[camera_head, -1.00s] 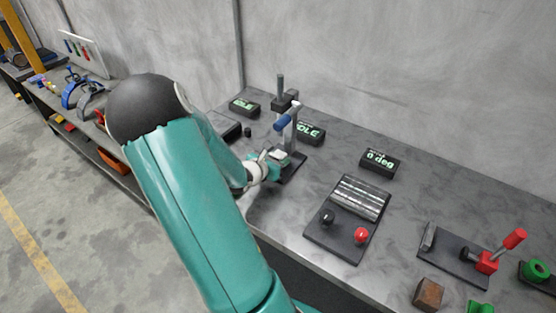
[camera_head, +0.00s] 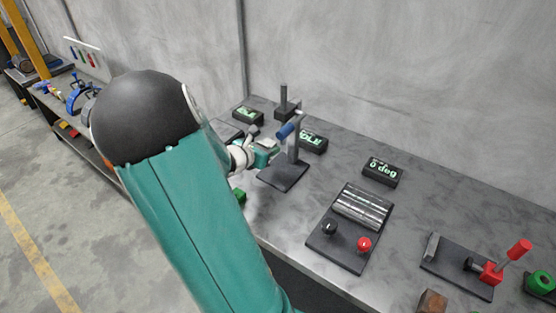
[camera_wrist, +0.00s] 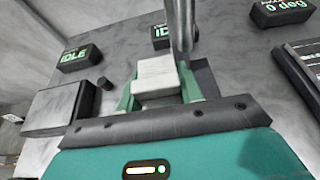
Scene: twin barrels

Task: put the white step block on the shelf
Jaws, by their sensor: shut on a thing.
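The white step block (camera_wrist: 157,76) is between the two green fingers of my gripper (camera_wrist: 158,92) in the wrist view. Its stepped face is toward the camera. In the head view my gripper (camera_head: 266,152) is above the bench, just left of the small press with the blue handle (camera_head: 286,131). The block (camera_head: 265,142) shows there only as a small pale patch. A lower shelf (camera_head: 88,149) runs under the side bench at the left; I cannot tell whether it is the task's shelf.
The press's dark base plate (camera_head: 284,177) is bare. Dark display boxes (camera_head: 381,171) stand along the back. A plate with metal rollers and knobs (camera_head: 350,228) and a red-handled clamp (camera_head: 490,266) are to the right. My arm hides part of the bench's left end.

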